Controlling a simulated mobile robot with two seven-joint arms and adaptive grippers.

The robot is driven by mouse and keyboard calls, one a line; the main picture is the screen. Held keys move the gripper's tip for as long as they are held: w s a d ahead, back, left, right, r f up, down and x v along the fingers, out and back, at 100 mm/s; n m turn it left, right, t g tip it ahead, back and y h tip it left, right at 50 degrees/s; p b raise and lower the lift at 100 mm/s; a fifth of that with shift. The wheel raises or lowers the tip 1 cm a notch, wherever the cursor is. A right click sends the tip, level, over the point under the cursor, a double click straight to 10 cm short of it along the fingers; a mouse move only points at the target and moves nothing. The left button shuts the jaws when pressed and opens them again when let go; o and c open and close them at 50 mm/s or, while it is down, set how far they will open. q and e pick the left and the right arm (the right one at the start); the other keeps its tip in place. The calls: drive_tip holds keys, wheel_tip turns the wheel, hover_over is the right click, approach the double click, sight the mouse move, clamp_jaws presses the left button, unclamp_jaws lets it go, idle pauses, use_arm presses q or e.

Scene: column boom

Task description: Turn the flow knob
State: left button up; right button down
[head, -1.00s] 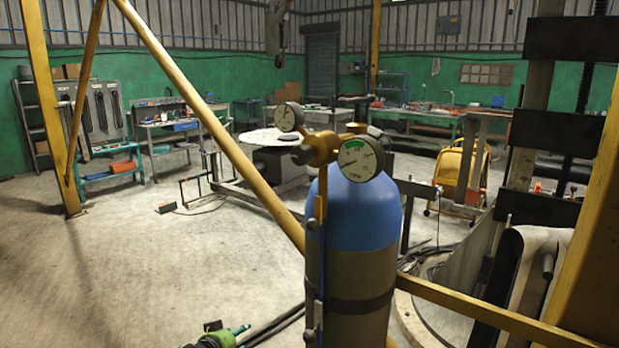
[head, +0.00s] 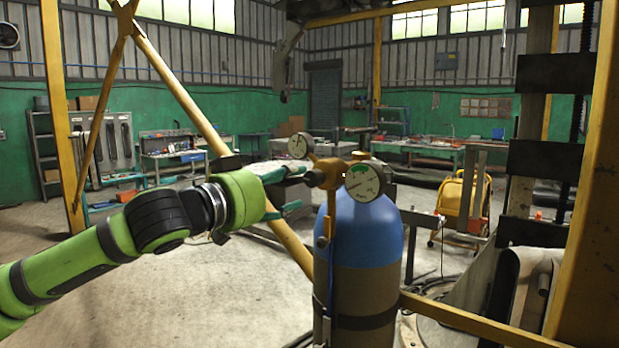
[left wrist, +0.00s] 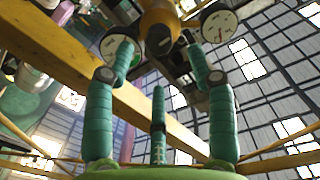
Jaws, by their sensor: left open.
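A brass regulator (head: 326,174) with two round dial gauges sits on top of a blue and grey gas cylinder (head: 361,235). One gauge (head: 364,182) faces me and the other (head: 300,146) is behind to the left. My left gripper (head: 300,188) is open at the left side of the regulator, its green fingers pointing at it. In the left wrist view, the brass body (left wrist: 160,24) is beyond the spread fingers (left wrist: 158,58). The flow knob is hard to make out behind the fingers; I cannot tell whether they touch it. My right gripper is out of view.
A yellow diagonal brace (head: 185,98) passes behind my left arm. A low yellow rail (head: 470,320) runs right from the cylinder, near dark column machinery (head: 553,76). Benches (head: 172,150) stand far back. The floor at left is open.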

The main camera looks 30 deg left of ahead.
sight(310, 179)
use_arm(q)
drive_tip(key=w, duration=0.1)
drive_tip(key=w+p, duration=0.2)
drive_tip(key=shift+w+d+r, duration=0.25)
drive_tip(key=shift+w+d, duration=0.05)
drive_tip(key=shift+w, duration=0.1)
drive_tip(key=shift+w+f+p, duration=0.1)
drive_tip(key=shift+w+p, duration=0.25)
drive_tip(key=shift+w, duration=0.3)
drive_tip(key=shift+w+f, duration=0.1)
drive_tip(key=shift+w, duration=0.1)
drive_tip(key=shift+s, duration=0.1)
clamp_jaws()
